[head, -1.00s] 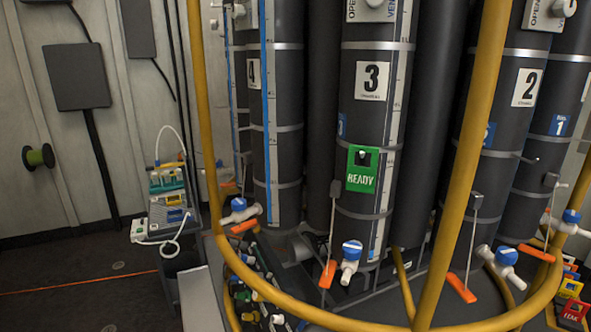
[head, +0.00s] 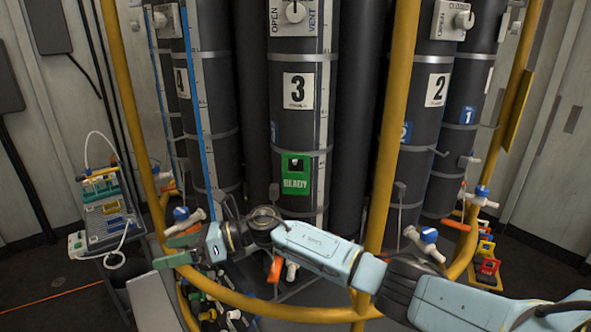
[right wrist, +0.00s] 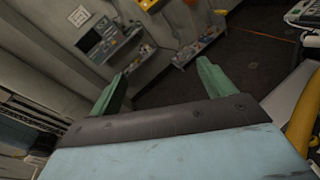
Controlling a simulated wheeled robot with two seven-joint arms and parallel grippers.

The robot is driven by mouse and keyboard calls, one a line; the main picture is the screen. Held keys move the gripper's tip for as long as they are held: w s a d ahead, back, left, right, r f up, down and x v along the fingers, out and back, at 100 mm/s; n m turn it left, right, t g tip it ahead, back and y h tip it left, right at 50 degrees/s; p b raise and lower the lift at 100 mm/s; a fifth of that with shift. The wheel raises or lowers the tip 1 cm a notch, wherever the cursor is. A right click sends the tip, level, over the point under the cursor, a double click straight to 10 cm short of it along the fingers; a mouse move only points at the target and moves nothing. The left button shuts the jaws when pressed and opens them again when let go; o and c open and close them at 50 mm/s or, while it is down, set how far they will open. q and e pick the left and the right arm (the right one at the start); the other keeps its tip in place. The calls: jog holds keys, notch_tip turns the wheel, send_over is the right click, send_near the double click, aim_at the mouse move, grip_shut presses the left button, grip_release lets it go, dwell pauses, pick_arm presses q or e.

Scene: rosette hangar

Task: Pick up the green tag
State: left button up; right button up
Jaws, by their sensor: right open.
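The green tag (head: 296,174), marked READY, hangs on the front of dark cylinder 3 (head: 298,128), below its number plate. My right arm reaches in from the right, passing below the tag. My right gripper (head: 165,252) is left of the tag and lower, pointing left, with its green fingers apart. In the right wrist view the fingers (right wrist: 160,88) are spread with nothing between them, and the tag is not in that view. My left gripper is not in view.
A yellow tubular rail (head: 250,305) curves around the cylinders, with a yellow upright (head: 390,140) right of the tag. Blue-handled valves (head: 428,236) sit low. A grey equipment rack (head: 108,222) stands at the left. Red and yellow tags (head: 487,265) lie at the lower right.

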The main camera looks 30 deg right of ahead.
jog(key=s+d+r+n+g+h+p, duration=0.1)
jog(key=d+r+n+g+h, duration=0.25)
jog(key=r+n, duration=0.45)
jog(key=n+t+h+p, duration=0.1)
jog(key=n+h+p, duration=0.2)
jog(key=n+h, duration=0.9)
send_near(296, 159)
jog(key=f+m, duration=0.1)
jog(key=f, duration=0.1)
jog(key=w+f+h, duration=0.1)
jog(key=f, duration=0.1)
jog(key=a+f+m+h, duration=0.1)
jog(key=f, duration=0.1)
jog(key=shift+w+a+m, duration=0.1)
jog(key=shift+w+m, duration=0.2)
jog(key=shift+w, duration=0.1)
jog(key=x, duration=0.1)
jog(key=p+x, duration=0.2)
jog(key=x, duration=0.1)
jog(key=shift+s+d, duration=0.1)
jog(key=shift+d, duration=0.25)
jog(key=shift+d+f, duration=0.1)
jog(key=shift+f, duration=0.4)
jog(key=c, duration=1.1)
jog(key=shift+o, duration=0.2)
jog(key=shift+r, duration=0.1)
